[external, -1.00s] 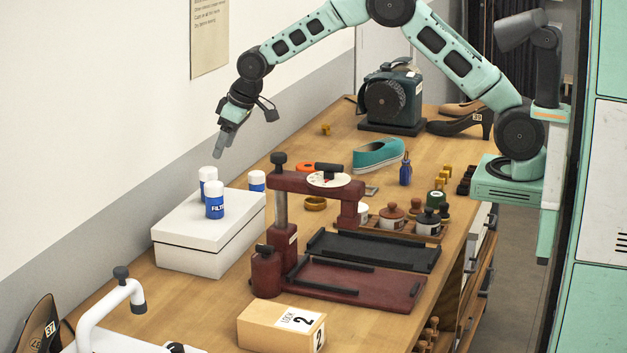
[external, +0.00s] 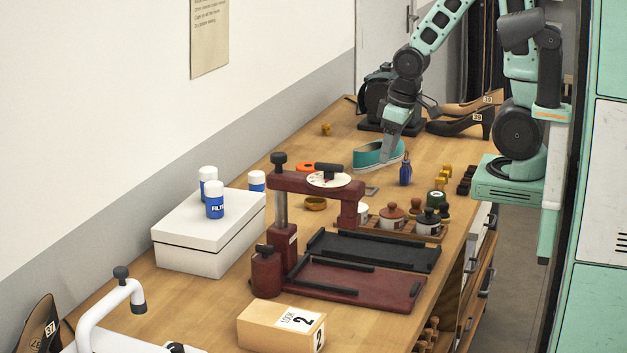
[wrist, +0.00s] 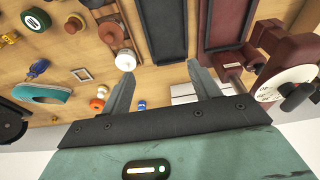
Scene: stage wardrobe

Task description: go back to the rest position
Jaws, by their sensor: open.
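My gripper (external: 389,150) hangs in the external view above the far part of the bench, fingers pointing down, in front of the teal shoe (external: 370,155) and overlapping it in the picture. I cannot tell how high above the bench it is. In the wrist view my gripper (wrist: 163,82) shows two grey fingers spread apart with nothing between them. The teal shoe also shows at the left of the wrist view (wrist: 42,93).
A maroon press (external: 320,190) with trays stands mid-bench. A white box (external: 205,240) with several white-and-blue cans sits left. Boxed item (external: 265,325) is near the front.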

